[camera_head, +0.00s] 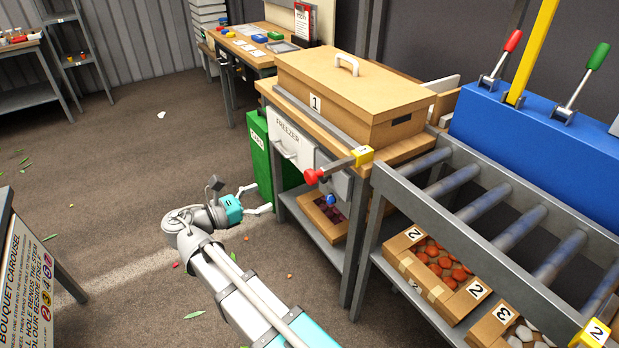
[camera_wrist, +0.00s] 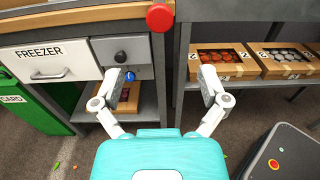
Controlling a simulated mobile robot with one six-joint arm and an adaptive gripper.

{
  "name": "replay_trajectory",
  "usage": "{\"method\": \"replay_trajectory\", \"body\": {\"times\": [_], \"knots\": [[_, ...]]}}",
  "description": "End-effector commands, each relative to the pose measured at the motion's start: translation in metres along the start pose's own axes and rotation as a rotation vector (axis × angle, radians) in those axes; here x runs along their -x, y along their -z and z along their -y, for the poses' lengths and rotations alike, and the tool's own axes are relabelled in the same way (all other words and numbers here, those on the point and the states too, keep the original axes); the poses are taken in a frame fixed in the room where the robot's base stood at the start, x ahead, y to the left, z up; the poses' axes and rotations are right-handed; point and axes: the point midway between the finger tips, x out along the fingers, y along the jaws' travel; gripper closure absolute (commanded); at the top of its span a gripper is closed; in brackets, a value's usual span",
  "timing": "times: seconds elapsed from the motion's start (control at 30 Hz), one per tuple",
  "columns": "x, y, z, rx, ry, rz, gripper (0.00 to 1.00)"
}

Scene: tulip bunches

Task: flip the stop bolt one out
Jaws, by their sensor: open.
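Stop bolt one is a grey bar with a red knob (camera_head: 311,176) at its near end and a yellow block marked 1 (camera_head: 362,155) at the table edge. The bar sticks out from the edge in the head view. In the wrist view the red knob (camera_wrist: 159,17) shows at the top, beyond my gripper and slightly left of its centre line. My gripper (camera_head: 262,199) is open and empty, left of the knob in the head view. In the wrist view its fingers (camera_wrist: 163,86) are spread apart, touching nothing. The bar is mostly hidden behind the knob there.
A freezer drawer (camera_head: 290,149) and a blue knob (camera_head: 330,199) are beside the bolt. A roller conveyor (camera_head: 430,205) stands right, with numbered crates (camera_head: 400,241) below. A green bin (camera_head: 258,160) stands left of the freezer. Floor around my gripper is mostly clear.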

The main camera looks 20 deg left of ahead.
Motion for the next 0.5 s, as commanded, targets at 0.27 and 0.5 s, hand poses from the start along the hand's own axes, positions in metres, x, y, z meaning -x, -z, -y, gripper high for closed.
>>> {"method": "replay_trajectory", "body": {"times": [0.27, 0.5], "knots": [[-0.017, 0.000, 0.000, 0.000, 0.000, -0.001, 0.06], [-0.045, 0.000, 0.001, -0.001, 0.001, -0.001, 0.06]]}}
